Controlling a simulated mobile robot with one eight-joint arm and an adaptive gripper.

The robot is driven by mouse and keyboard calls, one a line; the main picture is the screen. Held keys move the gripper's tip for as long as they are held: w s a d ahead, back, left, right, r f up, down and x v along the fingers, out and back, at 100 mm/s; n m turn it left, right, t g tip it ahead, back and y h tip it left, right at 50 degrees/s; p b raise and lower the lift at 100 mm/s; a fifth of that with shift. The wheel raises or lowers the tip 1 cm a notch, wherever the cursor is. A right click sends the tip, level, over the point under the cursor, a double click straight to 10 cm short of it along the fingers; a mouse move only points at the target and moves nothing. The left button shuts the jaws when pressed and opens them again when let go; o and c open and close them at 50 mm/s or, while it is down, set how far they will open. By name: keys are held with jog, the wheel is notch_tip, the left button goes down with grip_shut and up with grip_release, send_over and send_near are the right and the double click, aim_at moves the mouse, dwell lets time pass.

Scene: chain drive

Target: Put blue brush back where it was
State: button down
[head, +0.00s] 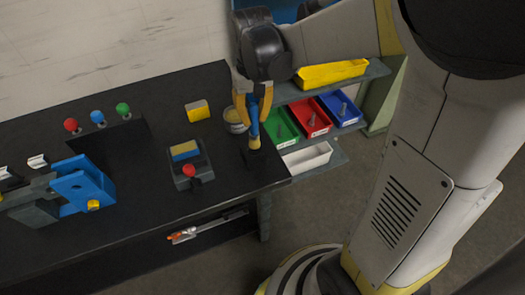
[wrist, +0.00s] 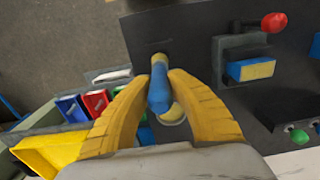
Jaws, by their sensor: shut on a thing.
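The blue brush (head: 254,124) hangs upright in my gripper (head: 254,104), handle up and tan tip down. In the head view the tip is over the right part of the black bench, by a small dark piece; I cannot tell whether it touches. In the wrist view my gripper (wrist: 160,80) has its yellow fingers on both sides of the blue brush (wrist: 158,85). A small tin (head: 235,119) with yellowish contents stands just left of the brush; it shows partly behind the brush in the wrist view (wrist: 173,114).
A device with a red knob (head: 189,170) and a yellow block (head: 197,110) are left of the brush. Green (head: 283,129), red (head: 310,118), blue (head: 341,109) and white (head: 306,157) bins sit on the right rack, below a yellow tray (head: 330,74). Bench (head: 150,215) front is clear.

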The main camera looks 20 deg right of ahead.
aim_at(253, 136)
jog(key=f, duration=0.1)
jog(key=f+b, duration=0.1)
jog(key=f, duration=0.1)
jog(key=shift+w+a+f, duration=0.1)
jog(key=shift+a+f, duration=0.1)
jog(key=shift+f, duration=0.1)
jog(key=shift+f+b, duration=0.75)
jog(key=shift+f, duration=1.4)
jog(key=shift+f, duration=0.2)
jog(key=c, duration=1.3)
grip_release()
jog(key=shift+r, duration=0.15)
